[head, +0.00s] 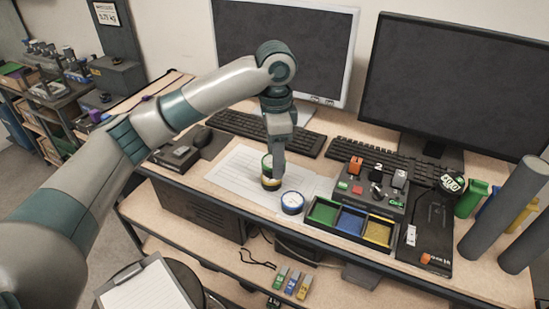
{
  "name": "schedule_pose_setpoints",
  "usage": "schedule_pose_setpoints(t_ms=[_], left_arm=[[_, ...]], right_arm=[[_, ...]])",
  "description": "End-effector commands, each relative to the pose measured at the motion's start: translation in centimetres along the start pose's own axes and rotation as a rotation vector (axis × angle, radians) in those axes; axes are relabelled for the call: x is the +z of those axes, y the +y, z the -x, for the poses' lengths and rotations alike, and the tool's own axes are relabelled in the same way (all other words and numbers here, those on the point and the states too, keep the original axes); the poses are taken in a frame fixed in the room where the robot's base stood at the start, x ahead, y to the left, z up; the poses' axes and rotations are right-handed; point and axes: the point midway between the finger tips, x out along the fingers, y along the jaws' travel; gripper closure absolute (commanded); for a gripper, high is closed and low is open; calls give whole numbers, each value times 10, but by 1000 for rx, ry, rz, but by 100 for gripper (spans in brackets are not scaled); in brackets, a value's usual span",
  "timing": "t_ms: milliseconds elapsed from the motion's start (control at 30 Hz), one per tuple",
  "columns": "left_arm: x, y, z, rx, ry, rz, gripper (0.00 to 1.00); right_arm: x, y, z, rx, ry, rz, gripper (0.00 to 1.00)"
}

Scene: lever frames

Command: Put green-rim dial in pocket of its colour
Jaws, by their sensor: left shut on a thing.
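My left gripper (276,170) points down over the desk and is shut on the green-rim dial (266,161). The dial is tilted on edge and partly hidden by the fingers. A yellow-rim dial (270,184) lies just below it in the picture; I cannot tell whether the two touch. A blue-rim dial (292,203) lies flat to the right. The dark tray (305,228) has a green pocket (323,213), a blue pocket (350,222) and a yellow pocket (378,232). All three look empty. My right gripper is not in view.
A control box (366,190) with levers stands right behind the tray. Keyboards (240,128) and two monitors (285,45) are at the back. Green, blue and yellow bottles (470,198) stand at the right. White paper (235,175) lies under the dials.

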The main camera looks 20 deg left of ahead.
Motion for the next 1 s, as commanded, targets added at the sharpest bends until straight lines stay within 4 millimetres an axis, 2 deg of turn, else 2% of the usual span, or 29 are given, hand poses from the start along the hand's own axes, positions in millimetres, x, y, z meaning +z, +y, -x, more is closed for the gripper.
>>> schedule_pose_setpoints(t_ms=[533,767,1000], left_arm=[[5,5,-3,-5,0,56,80],[16,20,-11,-16,3,213,80],[33,44,-22,-25,9,446,80]], right_arm=[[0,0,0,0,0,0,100],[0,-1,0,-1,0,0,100],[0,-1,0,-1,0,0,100]])
